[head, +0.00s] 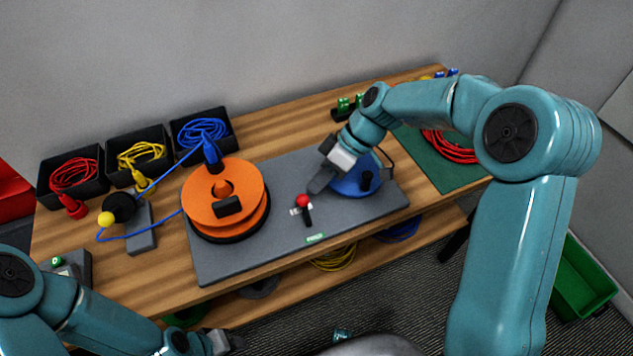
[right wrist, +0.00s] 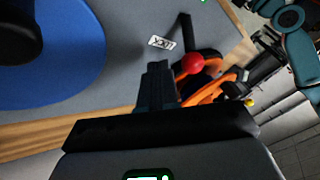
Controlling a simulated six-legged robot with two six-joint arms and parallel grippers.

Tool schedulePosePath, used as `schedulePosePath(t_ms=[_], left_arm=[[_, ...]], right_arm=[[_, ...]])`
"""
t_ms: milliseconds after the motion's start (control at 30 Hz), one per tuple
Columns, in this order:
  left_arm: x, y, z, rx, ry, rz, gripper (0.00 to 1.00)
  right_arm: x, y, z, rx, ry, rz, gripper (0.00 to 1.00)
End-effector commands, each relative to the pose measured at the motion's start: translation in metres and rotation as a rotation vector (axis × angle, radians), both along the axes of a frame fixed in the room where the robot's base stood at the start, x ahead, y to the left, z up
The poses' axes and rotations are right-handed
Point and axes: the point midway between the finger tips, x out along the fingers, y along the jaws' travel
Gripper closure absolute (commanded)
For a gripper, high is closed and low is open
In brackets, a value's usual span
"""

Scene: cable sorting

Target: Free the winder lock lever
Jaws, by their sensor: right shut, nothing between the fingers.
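The lock lever (head: 305,212) is a short black bar with a red ball knob (head: 302,200), on the grey mat between the orange reel (head: 235,180) and the blue disc (head: 350,187). My right gripper (head: 320,184) is shut and empty, just right of and beyond the red knob. In the right wrist view the knob (right wrist: 193,63) shows just right of the fingertips (right wrist: 155,75); I cannot tell if they touch. My left gripper (head: 222,343) is low at the table's front, its jaws unclear.
Black bins with red (head: 72,172), yellow (head: 140,155) and blue (head: 202,132) cables stand at the back left. A blue cable runs by a yellow ball (head: 106,218) to the reel. A red cable (head: 450,146) lies on a green mat at right.

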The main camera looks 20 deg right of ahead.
Motion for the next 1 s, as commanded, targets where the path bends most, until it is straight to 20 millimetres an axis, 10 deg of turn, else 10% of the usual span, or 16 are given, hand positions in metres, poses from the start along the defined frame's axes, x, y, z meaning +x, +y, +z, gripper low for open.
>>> schedulePosePath(t_ms=[1000], left_arm=[[0.0, 0.0, -0.024, 0.0, 0.0, 0.0, 0.57]], right_arm=[[-0.01, 0.01, 0.004, 0.002, -0.077, 0.0, 1.0]])
